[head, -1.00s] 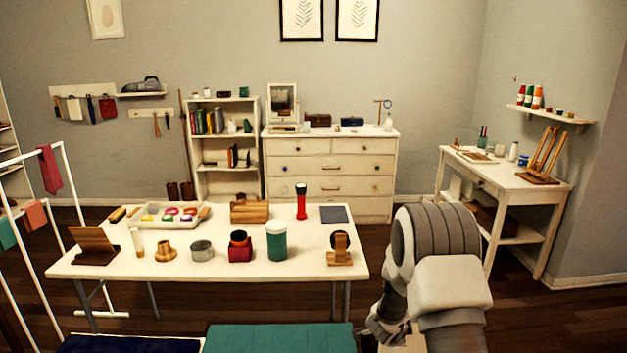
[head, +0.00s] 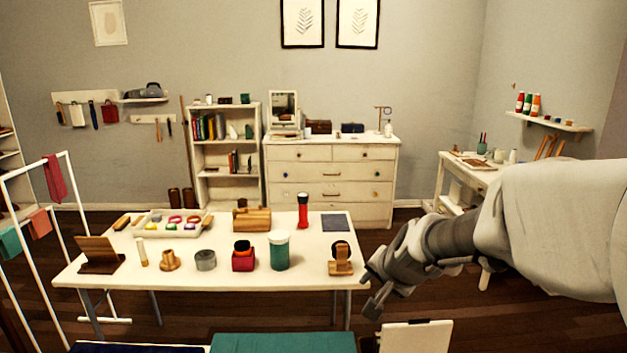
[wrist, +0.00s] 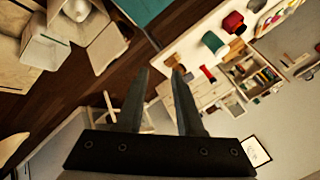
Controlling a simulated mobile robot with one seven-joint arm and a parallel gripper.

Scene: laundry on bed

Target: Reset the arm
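My gripper (head: 374,296) is at the right front corner of the white table in the head view, at the end of my arm, which reaches in from the right edge. In the wrist view my gripper (wrist: 161,70) has its two dark fingers apart, with nothing seen between them. It looks empty. The fingertips appear clear of the table's things. The fingers are small and partly unclear in the head view.
The white table (head: 200,278) holds a green jar (head: 279,250), a red box (head: 243,261), a wooden stand (head: 340,260) and several other things. A teal surface (head: 283,343) and a white box-like thing (head: 416,336) are at the front. A drying rack (head: 30,270) stands left.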

